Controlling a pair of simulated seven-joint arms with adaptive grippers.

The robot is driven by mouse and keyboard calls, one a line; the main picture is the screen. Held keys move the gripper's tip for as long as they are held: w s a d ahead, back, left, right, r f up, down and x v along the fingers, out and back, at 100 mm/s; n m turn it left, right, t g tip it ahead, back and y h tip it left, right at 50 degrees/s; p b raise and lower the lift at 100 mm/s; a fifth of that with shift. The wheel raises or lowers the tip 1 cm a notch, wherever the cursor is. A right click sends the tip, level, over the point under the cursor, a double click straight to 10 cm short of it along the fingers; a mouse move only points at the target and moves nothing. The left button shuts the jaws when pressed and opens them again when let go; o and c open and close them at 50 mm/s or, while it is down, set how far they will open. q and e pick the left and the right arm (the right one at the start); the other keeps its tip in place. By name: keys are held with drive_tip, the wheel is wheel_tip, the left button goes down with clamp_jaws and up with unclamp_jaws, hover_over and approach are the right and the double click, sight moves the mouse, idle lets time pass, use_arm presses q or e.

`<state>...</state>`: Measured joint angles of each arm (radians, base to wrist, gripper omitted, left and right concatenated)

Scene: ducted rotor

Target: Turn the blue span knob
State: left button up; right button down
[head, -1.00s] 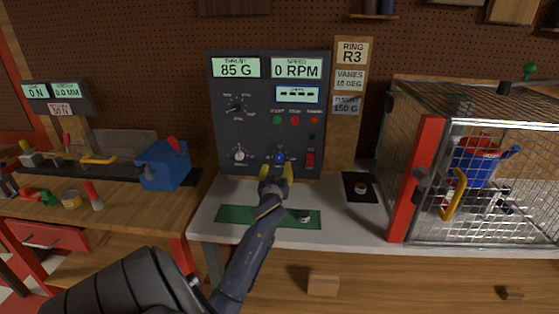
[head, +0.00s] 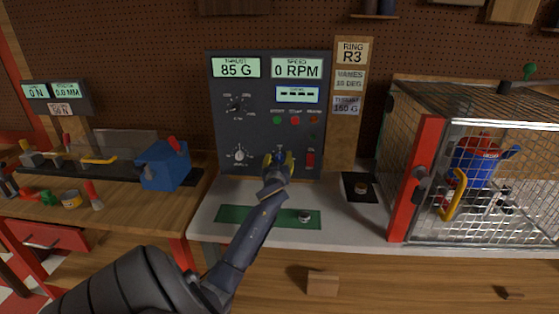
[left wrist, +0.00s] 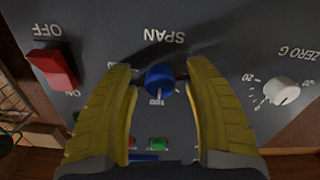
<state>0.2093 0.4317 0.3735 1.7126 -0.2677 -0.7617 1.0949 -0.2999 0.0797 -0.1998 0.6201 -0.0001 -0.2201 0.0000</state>
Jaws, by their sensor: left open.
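The blue span knob (left wrist: 160,79) is on the dark control panel (head: 226,140), below the word SPAN, which reads upside down in the left wrist view. My left gripper (left wrist: 160,88) is open, its two yellow fingers on either side of the knob. I cannot tell whether the fingertips touch it. In the head view the left gripper (head: 278,162) is at the panel's lower middle and mostly hides the knob. My right gripper is not in view.
A white zero knob (head: 239,153) and a red switch (head: 310,159) flank the span knob. The panel display (head: 236,68) reads 85 G. A wire cage (head: 480,170) stands to the right. A green mat (head: 240,216) lies in front.

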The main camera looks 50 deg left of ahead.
use_arm(q)
drive_tip(key=shift+c, duration=0.4)
clamp_jaws()
drive_tip(key=m, duration=0.3)
drive_tip(key=shift+f, duration=0.1)
drive_tip(key=m, duration=0.4)
drive_tip(key=shift+m, duration=0.4)
drive_tip(key=m, duration=0.3)
drive_tip(key=shift+m, duration=2.1)
